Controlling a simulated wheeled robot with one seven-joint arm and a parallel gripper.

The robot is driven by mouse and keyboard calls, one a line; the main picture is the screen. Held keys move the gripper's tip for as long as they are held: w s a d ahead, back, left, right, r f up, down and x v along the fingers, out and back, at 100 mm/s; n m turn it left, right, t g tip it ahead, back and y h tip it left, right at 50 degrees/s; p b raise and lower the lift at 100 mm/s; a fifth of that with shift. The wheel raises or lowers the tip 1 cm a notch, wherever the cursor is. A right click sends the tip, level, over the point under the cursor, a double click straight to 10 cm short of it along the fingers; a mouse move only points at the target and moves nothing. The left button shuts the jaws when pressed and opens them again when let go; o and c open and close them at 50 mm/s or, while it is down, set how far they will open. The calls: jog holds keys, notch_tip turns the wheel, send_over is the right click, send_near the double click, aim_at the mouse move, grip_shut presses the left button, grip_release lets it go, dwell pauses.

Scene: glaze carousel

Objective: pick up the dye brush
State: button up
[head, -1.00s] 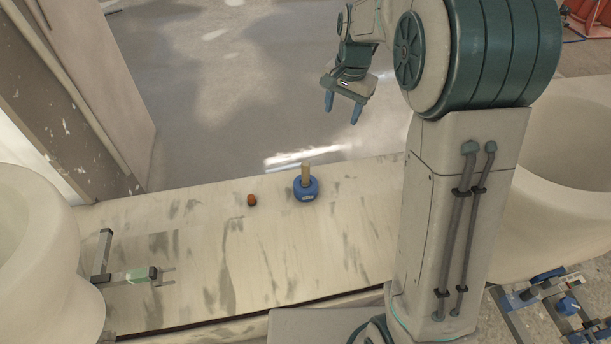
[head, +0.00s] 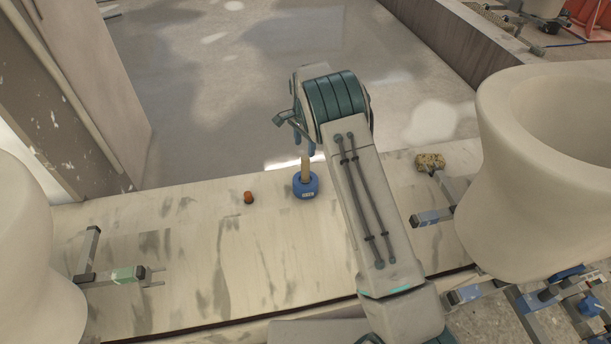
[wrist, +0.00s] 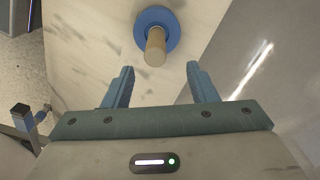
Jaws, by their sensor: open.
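The likely dye brush is a tan cylindrical handle (head: 305,168) standing upright in a round blue base (head: 306,190) with a small pale label, on the pale streaked slab. In the wrist view the tan handle (wrist: 155,45) points toward me out of the blue base (wrist: 143,20). My gripper (wrist: 160,68) is open and empty, its two blue fingers apart. The handle's near end lies just beyond the fingertips, roughly centred between them in the picture, not gripped. In the head view my gripper (head: 304,143) is just above and behind the handle, partly hidden by my arm.
A small orange-brown piece (head: 248,198) lies left of the blue base. A green-ended bracket (head: 128,274) is at the left. A sponge-like block (head: 430,162) and a large pale vessel (head: 540,170) stand right. The slab's middle (head: 220,260) is clear.

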aim_at(305, 164)
notch_tip(305, 164, down, 4)
jog(key=shift+f, duration=0.1)
jog(key=f, duration=0.3)
jog(key=f+b, duration=0.1)
jog(key=f, duration=0.1)
jog(key=shift+s, duration=0.3)
jog(key=shift+c, duration=0.2)
jog(key=c, duration=0.9)
